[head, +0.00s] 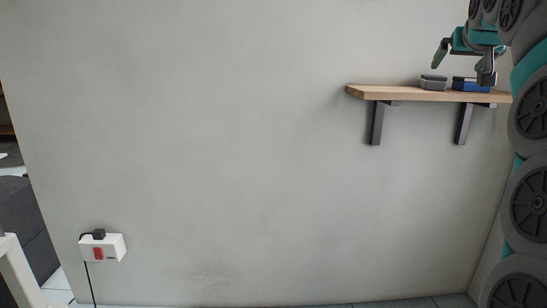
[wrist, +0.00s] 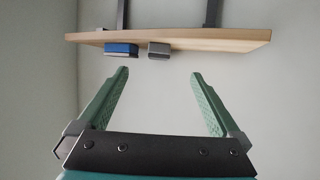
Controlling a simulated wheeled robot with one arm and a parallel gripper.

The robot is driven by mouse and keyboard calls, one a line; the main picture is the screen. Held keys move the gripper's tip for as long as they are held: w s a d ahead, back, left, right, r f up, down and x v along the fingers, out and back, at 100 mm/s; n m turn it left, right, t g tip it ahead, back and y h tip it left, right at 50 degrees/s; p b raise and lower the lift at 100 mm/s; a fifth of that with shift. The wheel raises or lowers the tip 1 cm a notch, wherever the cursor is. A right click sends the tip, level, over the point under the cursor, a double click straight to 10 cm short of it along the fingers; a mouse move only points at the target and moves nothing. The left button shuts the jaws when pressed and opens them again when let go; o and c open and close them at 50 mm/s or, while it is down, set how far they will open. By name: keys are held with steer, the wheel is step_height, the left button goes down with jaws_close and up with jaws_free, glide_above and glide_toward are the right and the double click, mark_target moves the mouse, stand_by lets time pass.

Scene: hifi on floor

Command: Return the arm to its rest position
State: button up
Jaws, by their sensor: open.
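My gripper (head: 464,64) is at the upper right of the head view, above and in front of a wall shelf. In the wrist view my gripper (wrist: 158,75) has its two green fingers wide apart, with nothing between them. The shelf (head: 385,93) carries a grey box-like item (head: 433,83) and a blue one (head: 468,84). My gripper partly covers the blue one in the head view. The wrist view shows the shelf upside down, with the blue item (wrist: 121,50) and the grey item (wrist: 159,50) beyond the fingertips. My arm runs down the right edge of the head view.
The shelf (wrist: 230,41) rests on two dark brackets. A bare wall (head: 230,140) fills most of the head view. A white socket with a red switch (head: 98,253) is low on the left, with a plug and cord. A dark grey piece of furniture (head: 30,225) stands at the left edge.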

steer(key=s+a+f+n+g+y, duration=0.1)
steer(key=s+a+f+g, duration=0.1)
steer(key=s+a+f, duration=0.35)
steer(key=s+a+f+n+g+y+p, duration=0.1)
steer(key=s+a+f+g+y, duration=0.1)
steer(key=a+f, duration=0.6)
steer(key=s+a+f+n+g+y, duration=0.1)
steer(key=s+a+f+g, duration=0.2)
steer(key=f, duration=0.7)
steer(key=s+a+f+g, duration=0.3)
steer(key=s+f, duration=0.8)
steer(key=s, duration=0.4)
steer(key=s+a+f+n+g+p, duration=0.1)
steer(key=s+a+f+g, duration=0.3)
steer(key=s+f, duration=0.8)
steer(key=s+a, duration=0.1)
steer(key=s, duration=0.3)
steer(key=shift+s+a+f+y, duration=0.2)
steer(key=shift+a+f+y, duration=0.1)
steer(key=shift+y, duration=0.1)
